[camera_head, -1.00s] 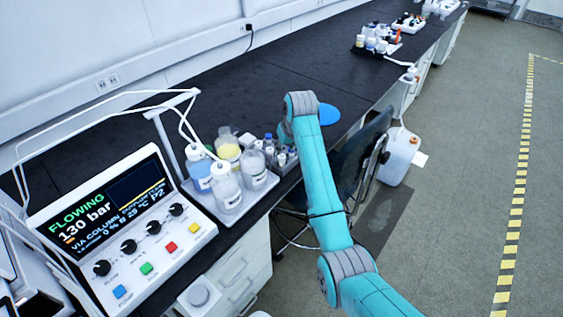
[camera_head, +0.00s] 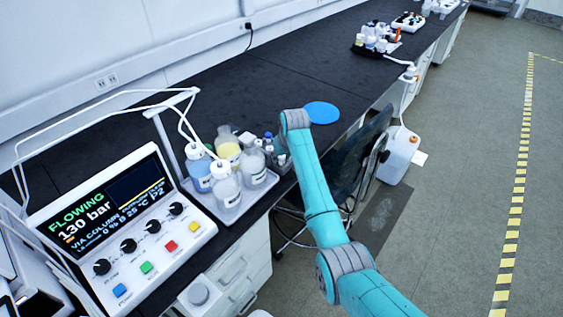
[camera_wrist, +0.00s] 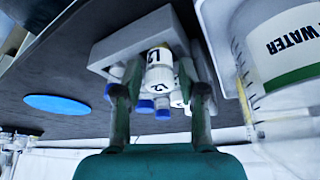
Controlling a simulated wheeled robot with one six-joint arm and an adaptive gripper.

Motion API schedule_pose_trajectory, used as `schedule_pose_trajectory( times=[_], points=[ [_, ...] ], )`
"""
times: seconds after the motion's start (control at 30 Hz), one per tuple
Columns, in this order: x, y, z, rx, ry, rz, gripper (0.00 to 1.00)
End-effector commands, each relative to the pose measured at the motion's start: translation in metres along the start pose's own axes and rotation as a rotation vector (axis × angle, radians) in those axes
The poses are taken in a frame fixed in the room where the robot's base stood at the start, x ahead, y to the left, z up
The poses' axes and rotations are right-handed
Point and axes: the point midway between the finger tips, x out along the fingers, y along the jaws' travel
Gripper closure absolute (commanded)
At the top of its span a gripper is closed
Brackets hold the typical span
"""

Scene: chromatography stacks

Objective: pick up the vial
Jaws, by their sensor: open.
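A small vial (camera_wrist: 159,72) with a white cap and dark lettering stands in a pale rack (camera_wrist: 130,42) in the wrist view. My gripper (camera_wrist: 160,92) is open, with one finger on each side of the vial and gaps visible to both fingers. Several other vials with blue or white caps (camera_wrist: 162,113) show just beyond, between and near the fingers. In the head view the small vials (camera_head: 268,140) are partly hidden by my arm and the bottles. My gripper itself is hidden there.
A large bottle labelled WATER (camera_wrist: 290,45) stands close to my right finger in the wrist view. Several bottles share a tray (camera_head: 232,213) beside the pump panel (camera_head: 120,235). A blue disc (camera_head: 322,112) lies on the dark bench. The bench behind is mostly clear.

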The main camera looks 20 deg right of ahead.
Motion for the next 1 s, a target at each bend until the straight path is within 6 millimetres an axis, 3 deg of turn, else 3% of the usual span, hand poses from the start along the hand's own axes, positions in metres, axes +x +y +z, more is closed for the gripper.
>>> schedule_pose_trajectory(
  times=[0.03,0.17,0.57,1.0],
  points=[
    [0.000,0.000,0.000,0.000,0.000,0.000,0.67],
    [0.000,0.000,0.000,0.000,0.000,0.000,0.97],
    [-0.007,0.000,-0.004,0.000,0.003,0.000,0.97],
    [-0.075,0.000,-0.032,0.000,0.002,0.000,0.97]
  ],
)
